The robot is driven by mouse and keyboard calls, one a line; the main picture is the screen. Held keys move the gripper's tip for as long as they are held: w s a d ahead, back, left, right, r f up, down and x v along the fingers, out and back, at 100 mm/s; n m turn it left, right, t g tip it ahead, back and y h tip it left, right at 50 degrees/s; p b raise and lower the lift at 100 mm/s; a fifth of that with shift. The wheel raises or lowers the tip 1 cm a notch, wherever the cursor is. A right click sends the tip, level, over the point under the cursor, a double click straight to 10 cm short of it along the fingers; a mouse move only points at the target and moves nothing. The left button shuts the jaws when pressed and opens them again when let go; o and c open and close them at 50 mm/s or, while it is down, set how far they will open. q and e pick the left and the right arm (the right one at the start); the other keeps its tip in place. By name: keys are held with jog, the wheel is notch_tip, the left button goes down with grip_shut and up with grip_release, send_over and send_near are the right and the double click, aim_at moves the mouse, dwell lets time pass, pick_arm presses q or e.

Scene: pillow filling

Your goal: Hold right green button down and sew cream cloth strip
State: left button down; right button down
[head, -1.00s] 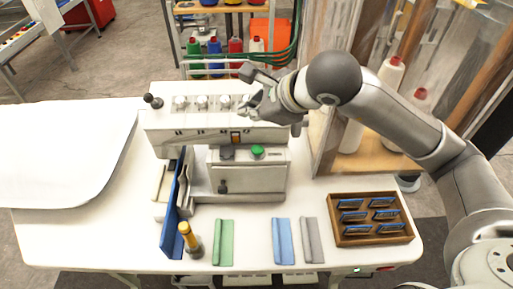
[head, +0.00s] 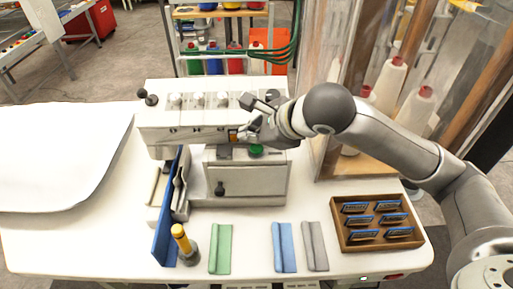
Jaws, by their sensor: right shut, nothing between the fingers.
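A grey-white sewing machine (head: 250,180) stands on the white table. The green button (head: 256,151) is on the machine's front right, below the upper housing. My right gripper (head: 246,136) is shut and empty, just above the green button and beside the small orange switch (head: 233,136). I cannot tell whether it touches either. A narrow cream piece (head: 157,188) lies left of the upright blue plate (head: 167,215); I cannot tell whether it is the cloth strip. My left gripper is not in view.
Green (head: 220,249), blue (head: 284,247) and grey (head: 315,246) strips lie at the table's front. A wooden tray (head: 338,236) with several blue-edged pieces stands right. A yellow-topped tool (head: 181,239) stands by the blue plate. A large white sheet (head: 60,155) covers the left.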

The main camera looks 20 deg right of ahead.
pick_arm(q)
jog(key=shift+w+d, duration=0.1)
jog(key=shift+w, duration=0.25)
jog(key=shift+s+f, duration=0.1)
pick_arm(e)
jog(key=shift+f, duration=0.1)
dwell(0.6)
pick_arm(q)
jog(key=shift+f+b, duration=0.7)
jog(key=shift+b, duration=0.15)
pick_arm(e)
jog(key=shift+f, duration=0.35)
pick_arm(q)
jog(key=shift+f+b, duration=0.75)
pick_arm(e)
jog(key=shift+f, duration=0.55)
jog(key=shift+r, duration=0.1)
dwell(1.7)
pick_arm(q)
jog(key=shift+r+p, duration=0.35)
pick_arm(e)
jog(key=shift+r, duration=0.9)
jog(key=shift+r, duration=0.1)
